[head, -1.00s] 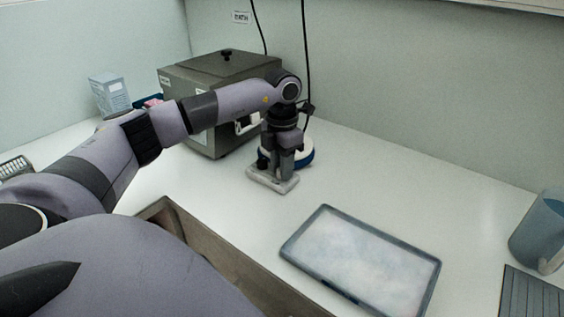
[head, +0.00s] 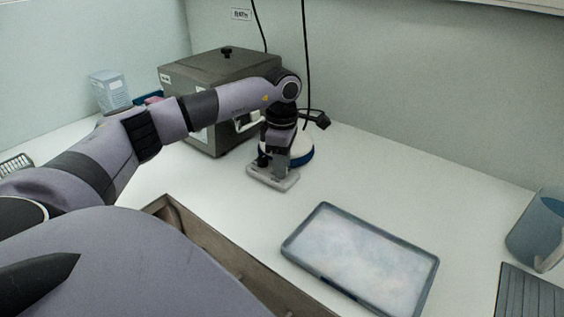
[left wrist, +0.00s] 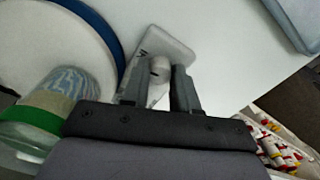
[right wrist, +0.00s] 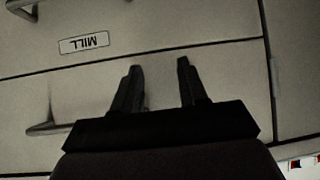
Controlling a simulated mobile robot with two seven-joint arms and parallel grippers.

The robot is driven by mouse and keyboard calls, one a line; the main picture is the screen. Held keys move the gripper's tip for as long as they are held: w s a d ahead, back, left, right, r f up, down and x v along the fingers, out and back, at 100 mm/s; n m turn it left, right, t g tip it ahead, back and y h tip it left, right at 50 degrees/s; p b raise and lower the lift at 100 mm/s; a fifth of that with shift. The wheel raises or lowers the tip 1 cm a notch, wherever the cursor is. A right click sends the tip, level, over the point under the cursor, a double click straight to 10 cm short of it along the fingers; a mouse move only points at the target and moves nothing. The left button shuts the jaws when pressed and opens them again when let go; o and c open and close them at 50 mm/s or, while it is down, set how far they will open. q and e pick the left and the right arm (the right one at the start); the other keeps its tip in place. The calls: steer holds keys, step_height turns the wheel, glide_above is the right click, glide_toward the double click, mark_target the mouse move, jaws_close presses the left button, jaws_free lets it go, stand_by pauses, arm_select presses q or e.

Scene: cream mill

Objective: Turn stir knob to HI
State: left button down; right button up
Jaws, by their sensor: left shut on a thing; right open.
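The stir knob (left wrist: 160,68) is a small rounded pale knob on a light control box (left wrist: 174,44) in the left wrist view. My left gripper (left wrist: 160,82) has a finger on each side of the knob and is shut on it. In the head view the left gripper (head: 270,162) points down at the control box (head: 274,181), whose base shows on the counter. The knob's pointer and the HI mark cannot be read.
A round white device with a blue rim (head: 302,155) stands just behind the control box. A grey metal box (head: 222,68) is behind my left arm. A shallow frosted tray (head: 360,258) lies to the right. A jug (head: 535,232) stands at the far right. The counter between is clear.

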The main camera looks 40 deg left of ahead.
arm_select(q)
steer(key=shift+w+r+m, duration=0.1)
steer(key=shift+m, duration=0.5)
steer(key=c, duration=0.9)
jaws_free()
steer(key=shift+o, duration=0.2)
step_height(320, 180, up, 7)
steer(key=shift+r+b, duration=0.1)
steer(key=shift+b, duration=0.3)
